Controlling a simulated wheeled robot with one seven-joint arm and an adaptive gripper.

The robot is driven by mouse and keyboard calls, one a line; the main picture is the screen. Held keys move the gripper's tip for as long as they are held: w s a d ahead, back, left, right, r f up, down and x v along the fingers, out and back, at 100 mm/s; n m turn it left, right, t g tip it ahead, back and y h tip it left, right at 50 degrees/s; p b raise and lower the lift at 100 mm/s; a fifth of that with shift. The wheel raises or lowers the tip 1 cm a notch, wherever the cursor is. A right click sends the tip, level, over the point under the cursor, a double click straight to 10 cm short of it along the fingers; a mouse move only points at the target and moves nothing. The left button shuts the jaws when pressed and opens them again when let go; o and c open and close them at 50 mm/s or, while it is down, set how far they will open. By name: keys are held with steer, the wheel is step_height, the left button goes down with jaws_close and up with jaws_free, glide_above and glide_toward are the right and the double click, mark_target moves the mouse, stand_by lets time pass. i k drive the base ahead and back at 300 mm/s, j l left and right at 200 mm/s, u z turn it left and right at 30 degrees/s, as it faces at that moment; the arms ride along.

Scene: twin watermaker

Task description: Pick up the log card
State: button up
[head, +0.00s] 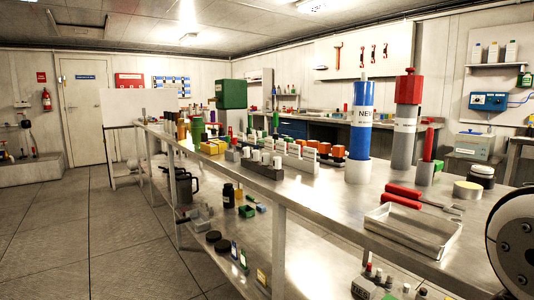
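I cannot make out a log card for certain in the head view. Small pale upright pieces (294,150) stand in a row on the steel bench (330,202), too small to read. Some small card-like pieces (243,260) stand on the lower shelf, also unreadable. My gripper is not in view. Only a round white part of my arm shows at the right edge, beside the bench.
A tall blue-and-white cylinder (360,128) and a red-topped grey one (406,118) stand on the bench. A shallow metal tray (414,231) and red-handled tools (404,191) lie near its front edge. Open floor (90,235) lies to the left.

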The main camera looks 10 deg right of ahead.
mark_target(252, 139)
steer(key=i+j, duration=0.4)
steer(key=i+j+u, duration=0.15)
steer(key=i+j, duration=0.2)
steer(key=i+j+u, duration=0.15)
steer(key=i+j, duration=0.15)
steer(key=i, duration=0.15)
steer(key=i+j+u, duration=0.15)
steer(key=i, duration=0.25)
steer(key=j+u, duration=0.1)
steer(key=u, duration=2.45)
steer(key=z, duration=3.7)
